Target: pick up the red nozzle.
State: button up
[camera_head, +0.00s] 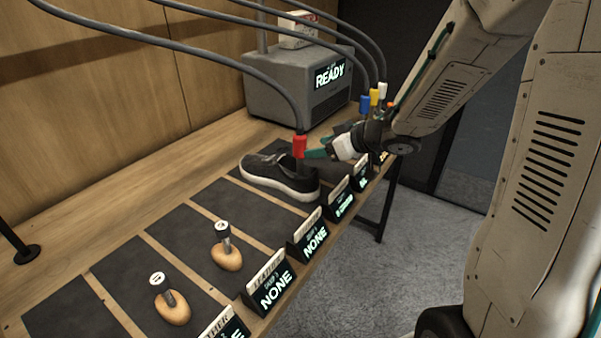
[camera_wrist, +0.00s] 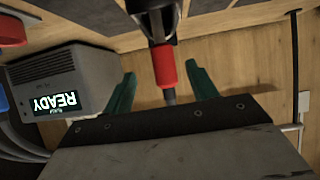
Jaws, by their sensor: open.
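The red nozzle (camera_head: 300,146) hangs at the end of a dark hose, over the black sneaker (camera_head: 279,173) on the bench. The far finger is partly hidden in the head view.
Blue (camera_head: 365,104), yellow (camera_head: 374,97) and white (camera_head: 382,90) nozzles hang close behind my wrist. A grey machine (camera_head: 294,88) reading READY stands at the back. Signs reading NONE (camera_head: 308,238) line the bench's front edge. Two shoe-tree-like objects (camera_head: 227,254) stand on nearer mats.

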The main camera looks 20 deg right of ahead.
aim_at(299, 152)
jog(key=x, duration=0.8)
jog(key=shift+s+a+f, duration=0.1)
jog(key=shift+s+f, duration=0.1)
jog(key=shift+c, duration=0.4)
grip_shut()
